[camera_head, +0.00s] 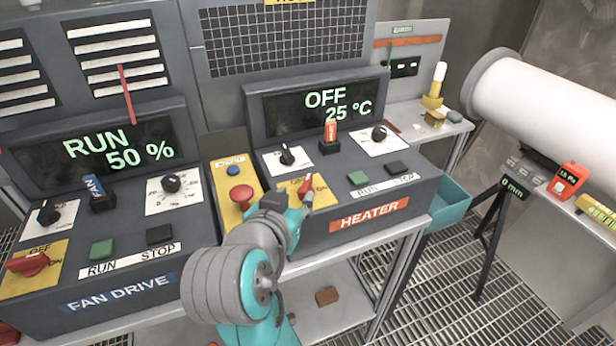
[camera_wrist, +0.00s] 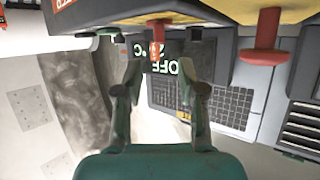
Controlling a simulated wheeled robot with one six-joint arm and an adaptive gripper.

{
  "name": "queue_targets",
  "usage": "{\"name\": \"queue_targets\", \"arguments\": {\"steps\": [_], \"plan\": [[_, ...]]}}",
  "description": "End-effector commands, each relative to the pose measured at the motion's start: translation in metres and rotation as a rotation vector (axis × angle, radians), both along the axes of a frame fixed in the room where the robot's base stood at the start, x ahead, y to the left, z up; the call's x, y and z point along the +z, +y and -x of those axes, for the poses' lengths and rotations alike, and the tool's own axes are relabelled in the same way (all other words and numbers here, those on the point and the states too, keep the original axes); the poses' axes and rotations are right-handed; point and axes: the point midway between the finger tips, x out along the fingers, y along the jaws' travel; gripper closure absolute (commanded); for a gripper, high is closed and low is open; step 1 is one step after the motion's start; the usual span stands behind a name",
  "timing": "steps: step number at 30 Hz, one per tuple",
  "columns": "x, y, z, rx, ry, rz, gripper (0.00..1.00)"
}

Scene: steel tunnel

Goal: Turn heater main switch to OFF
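The heater main switch (camera_head: 306,186) is a red rotary handle on a yellow plate at the front left of the heater panel. It also shows in the wrist view (camera_wrist: 158,53), just beyond my fingertips and between their lines. My gripper (camera_head: 296,202) is at the panel's front edge, close to the switch and partly hiding its plate. In the wrist view my gripper (camera_wrist: 160,72) is open, its two fingers apart with nothing held. The exact switch position is hard to read. The heater display (camera_head: 325,105) reads OFF, 25 °C.
A red mushroom button (camera_head: 241,196) on a yellow box stands just left of the switch. The fan drive panel (camera_head: 100,240) is further left, its display reading RUN 50 %. Heater RUN and STOP buttons (camera_head: 358,178) lie right.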

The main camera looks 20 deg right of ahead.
Motion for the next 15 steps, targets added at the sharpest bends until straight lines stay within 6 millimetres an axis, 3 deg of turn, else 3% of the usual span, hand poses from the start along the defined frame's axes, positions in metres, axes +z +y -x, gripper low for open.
{"name": "queue_targets", "arguments": {"steps": [15], "plan": [[-0.032,-0.046,-0.061,-0.001,0.001,0.001,0.6]]}}
